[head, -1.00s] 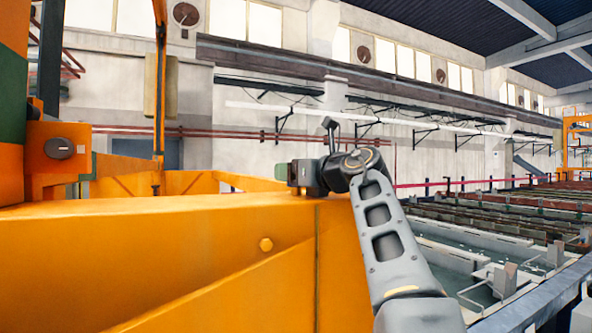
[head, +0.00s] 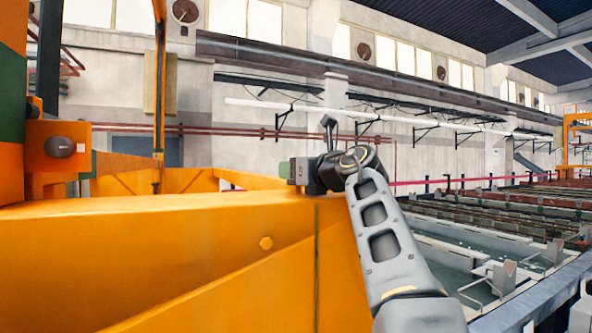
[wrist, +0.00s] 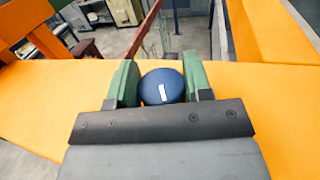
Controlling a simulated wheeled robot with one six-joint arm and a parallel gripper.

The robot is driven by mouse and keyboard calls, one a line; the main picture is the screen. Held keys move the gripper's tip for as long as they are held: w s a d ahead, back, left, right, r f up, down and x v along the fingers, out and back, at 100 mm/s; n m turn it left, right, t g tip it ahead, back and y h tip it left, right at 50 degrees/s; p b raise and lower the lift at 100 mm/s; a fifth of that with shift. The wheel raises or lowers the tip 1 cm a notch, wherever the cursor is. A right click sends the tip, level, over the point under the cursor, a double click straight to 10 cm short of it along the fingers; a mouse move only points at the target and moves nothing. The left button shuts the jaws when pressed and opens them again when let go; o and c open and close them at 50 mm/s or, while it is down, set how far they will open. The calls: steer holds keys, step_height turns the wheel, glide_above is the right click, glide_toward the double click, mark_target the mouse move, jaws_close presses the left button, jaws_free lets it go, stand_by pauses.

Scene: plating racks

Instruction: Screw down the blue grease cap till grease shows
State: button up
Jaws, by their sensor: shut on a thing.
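The blue grease cap (wrist: 162,87) is a round dome with a white mark on top, seen in the wrist view above the orange beam. My gripper (wrist: 161,84) has its two green fingers shut on the cap, one on each side. The white mark runs nearly along the line away from my wrist. In the head view my gripper (head: 285,170) is at the beam's top edge, and the cap is hidden there. The base of the cap is hidden by my gripper, and I see no grease in either view.
An orange block with a grey knob (head: 60,147) stands at the left. Tanks (head: 480,285) and a blue-grey rail (head: 535,298) lie to the right.

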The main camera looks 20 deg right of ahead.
steer(key=m+h+p, duration=0.1)
steer(key=h+p, duration=0.1)
steer(key=shift+a+r+m+h, duration=0.15)
steer(key=shift+r+m+h, duration=0.15)
steer(key=shift+m+h, duration=0.1)
steer(key=shift+f+m+h, duration=0.35)
steer(key=shift+m+h, duration=0.25)
steer(key=shift+h, duration=0.3)
steer(key=shift+m+h, duration=0.3)
steer(key=shift+h, duration=0.2)
steer(key=shift+d, duration=0.2)
steer(key=o, duration=0.9)
steer(key=s+b, duration=0.1)
steer(key=s, duration=0.3)
steer(key=s+a+b, duration=0.1)
steer(key=s, duration=0.4)
steer(key=s+b, duration=0.1)
steer(key=s, duration=0.3)
steer(key=shift+s+a+b, duration=0.25)
steer(key=shift+s+b, duration=0.15)
